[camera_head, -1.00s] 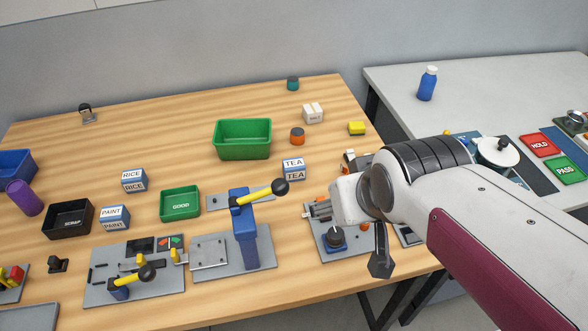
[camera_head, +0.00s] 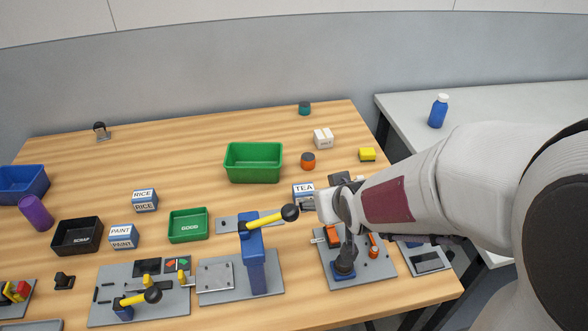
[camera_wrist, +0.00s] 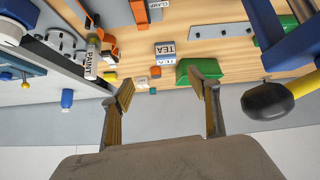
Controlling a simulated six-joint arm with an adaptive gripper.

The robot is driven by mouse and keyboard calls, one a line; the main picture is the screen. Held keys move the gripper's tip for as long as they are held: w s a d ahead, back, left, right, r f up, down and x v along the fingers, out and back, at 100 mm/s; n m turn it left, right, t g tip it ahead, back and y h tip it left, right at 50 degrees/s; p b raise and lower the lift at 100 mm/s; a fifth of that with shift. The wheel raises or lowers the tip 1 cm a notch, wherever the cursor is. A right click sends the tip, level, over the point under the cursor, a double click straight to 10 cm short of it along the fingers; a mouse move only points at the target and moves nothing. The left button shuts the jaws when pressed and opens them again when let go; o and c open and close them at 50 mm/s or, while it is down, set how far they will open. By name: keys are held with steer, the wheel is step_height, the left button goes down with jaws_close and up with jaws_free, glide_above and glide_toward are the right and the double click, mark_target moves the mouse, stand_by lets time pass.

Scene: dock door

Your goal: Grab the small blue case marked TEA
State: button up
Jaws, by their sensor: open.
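The small blue case marked TEA (camera_head: 303,189), with a white label on its top, stands on the wooden table right of the tall blue press. My gripper (camera_head: 304,207) is in front of its lower part in the head view and hides it. In the wrist view the TEA case (camera_wrist: 165,52) appears upside down, beyond and between the two fingertips of my gripper (camera_wrist: 161,88). The fingers are open with nothing between them, and the case looks apart from them.
The press with its yellow lever and black knob (camera_head: 290,212) is close left of my gripper. A green bin (camera_head: 253,163), an orange round item (camera_head: 308,161) and a white box (camera_head: 323,138) stand behind. A fixture plate (camera_head: 375,268) lies below my arm. Other blue cases read RICE (camera_head: 145,201) and PAINT (camera_head: 124,237).

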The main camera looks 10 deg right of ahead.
steer(key=t, duration=0.2)
glide_toward(306, 194)
steer(key=shift+w+f+m, duration=0.2)
steer(key=shift+w+f, duration=0.2)
steer(key=shift+w, duration=0.2)
steer(key=shift+w+f+m, duration=0.2)
steer(key=shift+w+f, duration=0.2)
steer(key=shift+w, duration=0.2)
steer(key=shift+w+f+t, duration=0.25)
steer(key=shift+f+t, duration=0.05)
steer(key=shift+f, duration=0.2)
steer(key=shift+w+f+t, duration=0.3)
steer(key=shift+f, duration=0.2)
steer(key=shift+x, duration=1.3)
steer(key=shift+x, duration=2.6)
steer(key=shift+w+r, duration=0.1)
steer(key=shift+r, duration=0.05)
steer(key=c, duration=1.2)
